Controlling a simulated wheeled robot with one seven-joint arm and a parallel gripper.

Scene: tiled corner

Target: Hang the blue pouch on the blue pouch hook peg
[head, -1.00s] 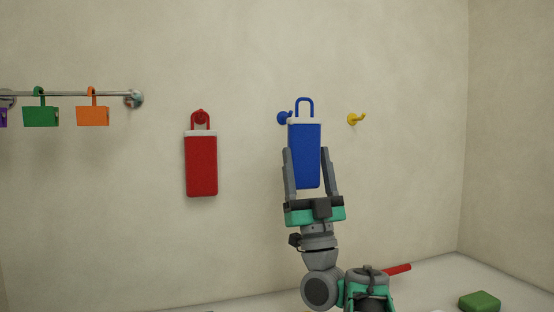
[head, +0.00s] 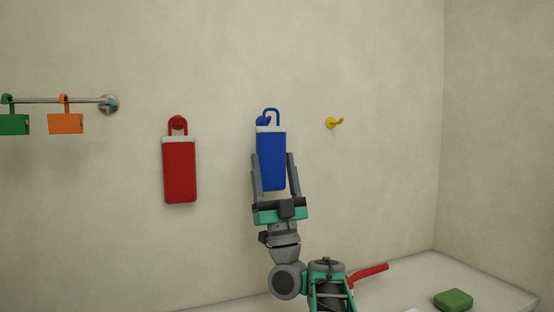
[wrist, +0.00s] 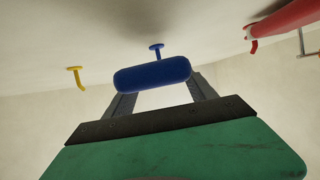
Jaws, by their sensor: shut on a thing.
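The blue pouch (head: 271,160) is upright in the head view, with a white band and a blue loop at its top. My gripper (head: 275,172) is shut on its lower part from below. The blue hook peg (head: 262,121) shows on the wall just left of and partly behind the loop. I cannot tell whether the loop is around the peg. In the wrist view the pouch (wrist: 152,74) shows its bottom end between the fingers (wrist: 160,88), and the blue peg (wrist: 156,50) sticks out of the wall beyond it.
A red pouch (head: 180,172) hangs on a red peg to the left. A yellow peg (head: 333,123) to the right is empty. A metal rail (head: 85,100) with green and orange tags is at far left. A green block (head: 453,299) and a red bar (head: 370,274) are low at right.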

